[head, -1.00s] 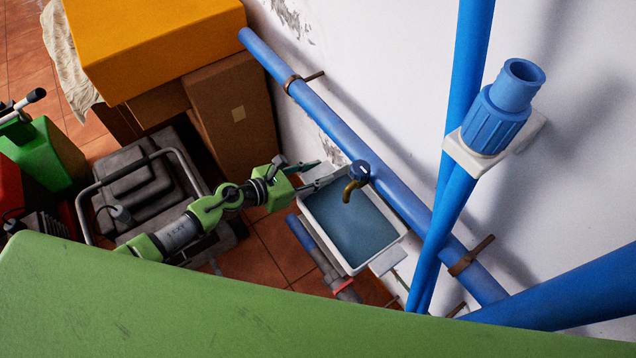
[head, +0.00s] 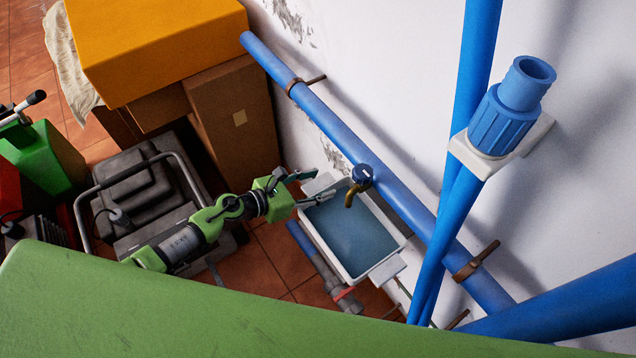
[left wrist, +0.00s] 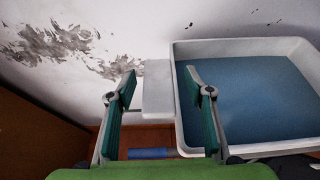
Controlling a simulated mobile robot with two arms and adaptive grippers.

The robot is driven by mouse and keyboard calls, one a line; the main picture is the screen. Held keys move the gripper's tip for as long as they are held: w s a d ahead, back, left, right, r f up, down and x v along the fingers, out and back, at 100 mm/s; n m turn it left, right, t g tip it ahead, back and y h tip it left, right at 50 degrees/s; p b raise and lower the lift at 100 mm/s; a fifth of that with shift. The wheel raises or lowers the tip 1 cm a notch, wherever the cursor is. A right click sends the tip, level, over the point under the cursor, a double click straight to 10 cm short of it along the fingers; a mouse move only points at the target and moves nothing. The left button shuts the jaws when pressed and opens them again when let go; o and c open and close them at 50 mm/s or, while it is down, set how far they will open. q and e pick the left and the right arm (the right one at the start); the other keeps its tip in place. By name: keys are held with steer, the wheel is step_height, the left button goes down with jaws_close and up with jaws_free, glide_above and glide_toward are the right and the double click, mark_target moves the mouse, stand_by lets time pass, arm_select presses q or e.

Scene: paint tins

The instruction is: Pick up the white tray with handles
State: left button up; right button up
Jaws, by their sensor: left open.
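The white tray (head: 388,262) is a rectangular tub with a blue-grey inside, beside the wall under a brass tap. One flat white handle (head: 318,184) juts from its upper-left end and another (head: 388,270) from its lower-right end. My left gripper (head: 324,183) is open at the upper-left handle. In the left wrist view the handle (left wrist: 157,90) shows between the two spread fingers of my left gripper (left wrist: 160,80), with gaps on both sides. The right finger overlaps the tray's near wall (left wrist: 178,110) in that picture. My right gripper is not in view.
A blue pipe (head: 320,110) with a brass tap (head: 353,192) runs along the wall above the tray. Cardboard boxes (head: 238,118) stand upper left, and a dark framed machine (head: 140,195) stands left.

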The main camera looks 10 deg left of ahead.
arm_select(q)
steer(key=v, duration=1.1)
steer(key=shift+s+a, duration=0.2)
steer(key=shift+s, duration=0.05)
steer(key=w+a+f+n+t+y, duration=0.1)
steer(key=a+f+n+t+y, duration=0.15)
steer(key=a+f+n, duration=0.5)
steer(key=s+a+f+n+g+y, duration=0.1)
steer(key=s+a+f+n+y, duration=0.15)
steer(key=f+n, duration=0.35)
steer(key=s+a+f+n+g+y, duration=0.1)
steer(key=s+f+n, duration=0.3)
steer(key=f+n, duration=0.25)
steer(key=s+a+f+n+g+y, duration=0.1)
steer(key=s+a+f+n+y, duration=0.15)
steer(key=f+n, duration=0.4)
steer(key=s+d+f+n+g, duration=0.2)
steer(key=s+f+n, duration=0.3)
steer(key=s, duration=0.5)
steer(key=s+d+f+n+g, duration=0.3)
steer(key=s+f+n, duration=0.2)
steer(key=s, duration=0.5)
steer(key=s+d+f+n+g, duration=0.2)
steer(key=s+f+n, duration=0.3)
steer(key=s, duration=0.5)
steer(key=shift+s+d+n+g+y, duration=0.25)
steer(key=shift+n+g+y, duration=0.2)
steer(key=shift+n, duration=0.1)
